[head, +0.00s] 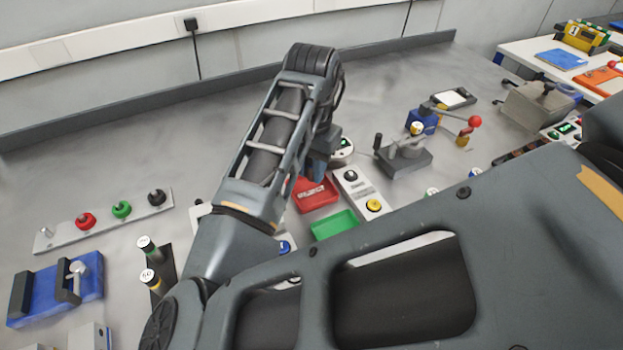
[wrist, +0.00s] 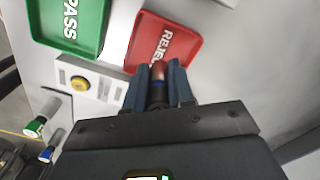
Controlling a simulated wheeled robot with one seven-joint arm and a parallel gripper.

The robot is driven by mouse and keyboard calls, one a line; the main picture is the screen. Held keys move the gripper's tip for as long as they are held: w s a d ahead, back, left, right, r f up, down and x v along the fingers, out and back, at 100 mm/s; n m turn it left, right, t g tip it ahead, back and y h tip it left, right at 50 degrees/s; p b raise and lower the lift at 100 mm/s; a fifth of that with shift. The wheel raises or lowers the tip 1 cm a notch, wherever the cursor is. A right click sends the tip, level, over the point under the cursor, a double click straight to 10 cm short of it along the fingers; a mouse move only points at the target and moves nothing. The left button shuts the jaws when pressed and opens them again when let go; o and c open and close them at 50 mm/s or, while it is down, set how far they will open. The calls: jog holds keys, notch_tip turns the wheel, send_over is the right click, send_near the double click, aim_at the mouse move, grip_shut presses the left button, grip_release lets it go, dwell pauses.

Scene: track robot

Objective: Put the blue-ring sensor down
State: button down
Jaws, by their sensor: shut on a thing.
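My gripper (wrist: 159,82) is shut on the blue-ring sensor (wrist: 158,73), a slim dark cylinder with a coppery tip and a blue band between the fingers. In the wrist view, its tip overlaps the near edge of the red REJECT tray (wrist: 178,47). I cannot tell whether it touches the tray. The green PASS tray (wrist: 88,18) lies to the left. In the head view, the red tray (head: 312,197) and green tray (head: 335,225) show beside my arm.
A grey panel with a yellow button (head: 374,205) stands right of the trays. A lever clamp (head: 403,155) stands farther right. Black posts (head: 150,250) and a blue vise-like fixture (head: 55,290) are at the left.

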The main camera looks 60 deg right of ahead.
jog(key=shift+f, duration=2)
jog(key=shift+f, duration=0.1)
jog(key=c, duration=1)
grip_release()
jog(key=shift+o, duration=0.2)
